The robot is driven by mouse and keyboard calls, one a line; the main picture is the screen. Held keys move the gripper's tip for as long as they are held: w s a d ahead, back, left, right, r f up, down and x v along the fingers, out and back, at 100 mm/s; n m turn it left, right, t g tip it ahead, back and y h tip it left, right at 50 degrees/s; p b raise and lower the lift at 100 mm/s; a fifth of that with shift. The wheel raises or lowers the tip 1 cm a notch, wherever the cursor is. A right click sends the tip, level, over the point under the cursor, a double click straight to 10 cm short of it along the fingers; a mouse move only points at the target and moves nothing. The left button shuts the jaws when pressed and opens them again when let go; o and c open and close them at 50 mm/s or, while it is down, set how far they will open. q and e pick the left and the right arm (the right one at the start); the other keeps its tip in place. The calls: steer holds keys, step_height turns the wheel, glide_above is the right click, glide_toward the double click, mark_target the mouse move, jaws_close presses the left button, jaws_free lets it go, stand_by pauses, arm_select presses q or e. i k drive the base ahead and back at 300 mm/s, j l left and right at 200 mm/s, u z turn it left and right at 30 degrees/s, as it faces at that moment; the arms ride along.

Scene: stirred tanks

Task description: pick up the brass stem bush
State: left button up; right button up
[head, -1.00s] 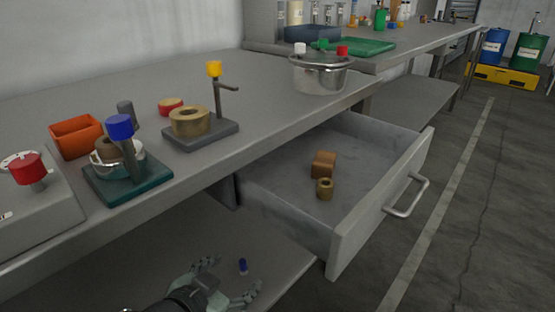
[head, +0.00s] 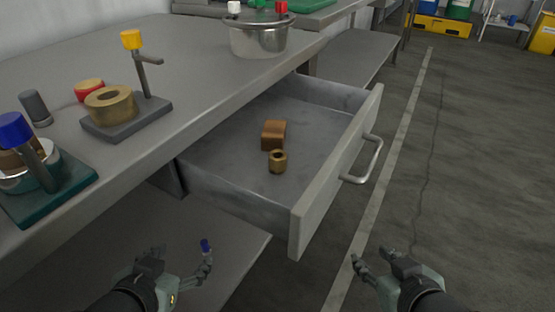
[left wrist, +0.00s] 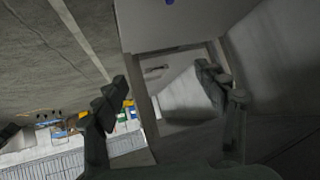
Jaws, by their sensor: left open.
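The brass stem bush, a small brass cylinder with a hole in its top (head: 278,162), stands upright in the open drawer, in front of a brown block (head: 273,134). My left gripper (head: 184,261) is open and empty, left of the drawer and low in the head view, apart from the bush. Its two spread fingers also show in the left wrist view (left wrist: 164,92), where I cannot see the bush. My right gripper (head: 371,258) is at the lower right, in front of the drawer, with its fingers apart and nothing between them.
The drawer (head: 222,202) juts out under the bench (head: 205,100), with its front panel and handle (head: 365,160) at the right. A small blue-topped item (head: 205,246) appears beside my left gripper's finger. A pot (head: 258,38) stands near the bench edge. Floor right of the drawer is clear.

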mark_target(278, 158)
steer(key=k+l+z, duration=0.15)
steer(key=k+l, duration=0.3)
steer(key=k+l+z, duration=0.1)
steer(key=k+l, duration=0.3)
steer(key=l, duration=0.15)
